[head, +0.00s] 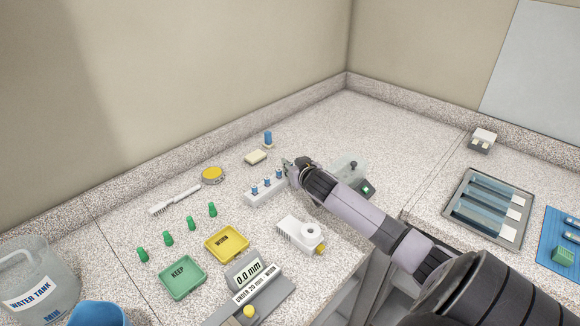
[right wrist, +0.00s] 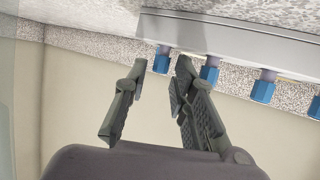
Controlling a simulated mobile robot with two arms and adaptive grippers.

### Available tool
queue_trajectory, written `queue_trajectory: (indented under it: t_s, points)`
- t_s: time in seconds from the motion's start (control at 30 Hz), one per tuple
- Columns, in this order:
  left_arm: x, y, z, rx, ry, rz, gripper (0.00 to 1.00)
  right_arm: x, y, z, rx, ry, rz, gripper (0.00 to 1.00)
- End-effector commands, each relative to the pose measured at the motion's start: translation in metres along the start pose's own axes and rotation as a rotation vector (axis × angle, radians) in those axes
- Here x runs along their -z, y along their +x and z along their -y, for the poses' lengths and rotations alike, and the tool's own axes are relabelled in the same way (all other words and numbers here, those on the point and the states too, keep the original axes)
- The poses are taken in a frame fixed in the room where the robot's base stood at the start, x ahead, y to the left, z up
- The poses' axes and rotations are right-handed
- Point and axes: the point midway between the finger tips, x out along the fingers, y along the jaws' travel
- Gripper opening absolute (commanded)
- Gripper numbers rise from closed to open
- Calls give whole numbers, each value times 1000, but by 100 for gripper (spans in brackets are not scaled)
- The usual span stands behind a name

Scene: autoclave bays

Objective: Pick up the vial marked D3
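Blue-capped vials (head: 266,181) stand in a white rack (head: 262,198) on the counter. The right wrist view shows several of their blue caps along the grey rack edge (right wrist: 235,38). No marking is readable, so I cannot tell which vial is D3. My right gripper (head: 288,164) is at the rack's far right end. In the right wrist view its two fingers (right wrist: 160,70) are apart, with the end vial's blue cap (right wrist: 162,61) showing between the tips. I see a gap on both sides of that cap. My left gripper is not in view.
Another blue-capped item (head: 268,138) stands behind the rack, near a cream block (head: 256,157). A white brush-like block (head: 298,234), a yellow tray (head: 227,243) and a green KEEP tray (head: 182,278) lie in front. A grey device (head: 350,172) is right of the gripper.

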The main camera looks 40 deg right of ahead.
Motion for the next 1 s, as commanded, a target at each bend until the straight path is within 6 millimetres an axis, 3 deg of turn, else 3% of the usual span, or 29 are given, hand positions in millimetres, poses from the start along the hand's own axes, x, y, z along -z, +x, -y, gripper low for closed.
queue_trajectory:
  t_s: [0.3, 0.63, 1.0]
  points:
    - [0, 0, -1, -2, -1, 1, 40, 0, 6, 0, 1, 0, -1, 24]
    - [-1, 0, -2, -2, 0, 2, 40, 0, 5, 0, 1, 0, 0, 3]
    - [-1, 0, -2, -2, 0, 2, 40, 5, 4, 0, 0, 0, -2, 3]
